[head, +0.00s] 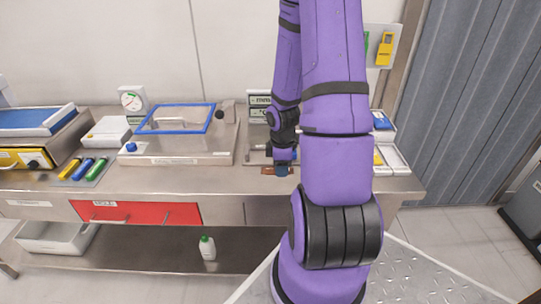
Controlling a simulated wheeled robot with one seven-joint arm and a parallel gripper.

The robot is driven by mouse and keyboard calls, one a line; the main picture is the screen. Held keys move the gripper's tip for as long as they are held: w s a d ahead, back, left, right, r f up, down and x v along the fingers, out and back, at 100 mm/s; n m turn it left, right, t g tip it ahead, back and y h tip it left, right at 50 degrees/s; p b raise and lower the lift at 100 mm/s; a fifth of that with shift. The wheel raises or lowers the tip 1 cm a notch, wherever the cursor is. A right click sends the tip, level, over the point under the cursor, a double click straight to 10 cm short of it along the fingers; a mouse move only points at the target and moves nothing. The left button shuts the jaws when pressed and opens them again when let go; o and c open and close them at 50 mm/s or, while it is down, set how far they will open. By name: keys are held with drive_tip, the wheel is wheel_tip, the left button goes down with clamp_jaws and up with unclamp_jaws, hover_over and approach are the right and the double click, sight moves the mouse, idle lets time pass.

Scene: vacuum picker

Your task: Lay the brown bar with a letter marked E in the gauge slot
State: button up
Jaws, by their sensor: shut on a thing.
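My gripper (282,171) is at the front part of the steel bench, pointing down, with its tip small and dark. It is shut on a small brown bar (267,171), which shows at the left of the fingertips at about bench-top height. The letter on the bar is too small to read. I cannot tell whether the bar touches the bench. A grey device (258,156) stands just behind the gripper, partly hidden by my arm. I cannot make out the gauge slot.
Left of the gripper stands a steel box with a blue-framed lid (184,118). Further left are several coloured cylinders (83,168), a dial gauge (132,99) and a white box (107,132). White trays (391,158) lie right of my arm. The bench front (200,183) is clear.

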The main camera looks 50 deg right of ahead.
drive_tip(key=shift+s+r, duration=0.15)
drive_tip(key=shift+s, duration=0.5)
drive_tip(key=shift+w+d, duration=0.1)
drive_tip(key=shift+d, duration=0.2)
drive_tip(key=w+d, duration=0.2)
drive_tip(key=w, duration=0.2)
drive_tip(key=w+d+f, duration=0.1)
drive_tip(key=w+d, duration=0.2)
drive_tip(key=w, duration=0.1)
drive_tip(key=w+d, duration=0.3)
drive_tip(key=w, duration=0.1)
drive_tip(key=shift+w+d+f, duration=0.1)
drive_tip(key=shift+w+f, duration=0.1)
drive_tip(key=shift+f, duration=1.8)
drive_tip(key=o, duration=0.8)
drive_tip(key=shift+f, duration=0.15)
drive_tip(key=shift+o, duration=0.6)
